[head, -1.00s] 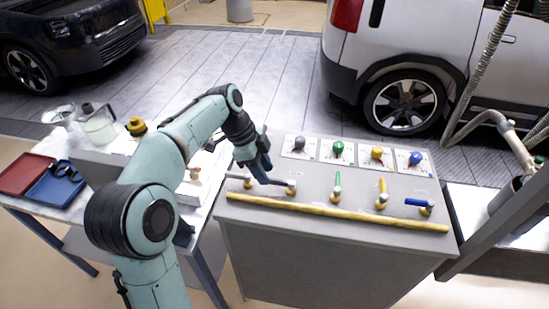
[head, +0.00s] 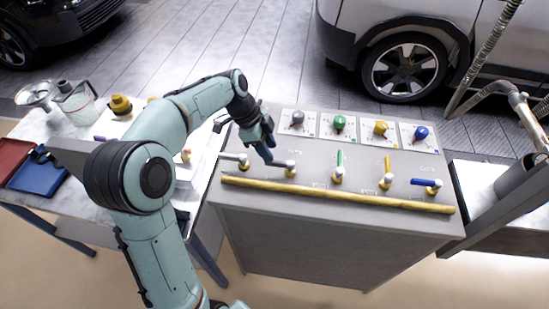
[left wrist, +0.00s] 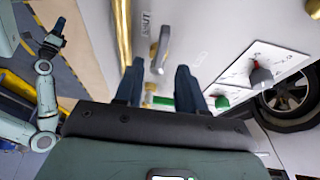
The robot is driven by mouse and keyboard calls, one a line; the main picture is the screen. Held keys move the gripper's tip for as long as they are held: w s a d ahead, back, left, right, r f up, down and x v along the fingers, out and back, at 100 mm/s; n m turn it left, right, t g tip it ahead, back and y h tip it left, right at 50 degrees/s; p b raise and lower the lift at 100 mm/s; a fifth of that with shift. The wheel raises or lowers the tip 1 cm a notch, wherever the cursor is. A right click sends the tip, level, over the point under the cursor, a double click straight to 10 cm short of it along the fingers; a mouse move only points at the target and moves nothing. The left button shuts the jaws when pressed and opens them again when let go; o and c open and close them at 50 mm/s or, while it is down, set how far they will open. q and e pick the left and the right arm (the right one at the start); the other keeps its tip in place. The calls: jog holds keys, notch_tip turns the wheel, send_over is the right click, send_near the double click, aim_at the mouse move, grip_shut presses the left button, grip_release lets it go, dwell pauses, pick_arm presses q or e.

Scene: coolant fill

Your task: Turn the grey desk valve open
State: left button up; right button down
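The grey desk valve (head: 290,170) has a grey lever pointing left on a brass-coloured base, on the grey bench top. It shows in the left wrist view (left wrist: 160,48) ahead of and between the fingers. My left gripper (head: 268,157) is above the bench close to this lever; I cannot tell whether it touches. In the left wrist view its two dark fingers (left wrist: 158,78) are apart, with nothing visibly held. A dark gripper on a teal arm, apparently my right one (left wrist: 54,38), shows small over the floor; its fingers are unclear.
Green (head: 339,172), yellow (head: 387,178) and blue (head: 428,184) valves stand to the right, and another pale lever (head: 243,160) to the left. Cards with coloured knobs (head: 339,124) lie behind. A yellow pipe (head: 335,195) runs along the front. A side table (head: 60,128) holds jugs.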

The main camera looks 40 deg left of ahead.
aim_at(277, 161)
pick_arm(q)
jog(key=x, duration=0.5)
grip_shut()
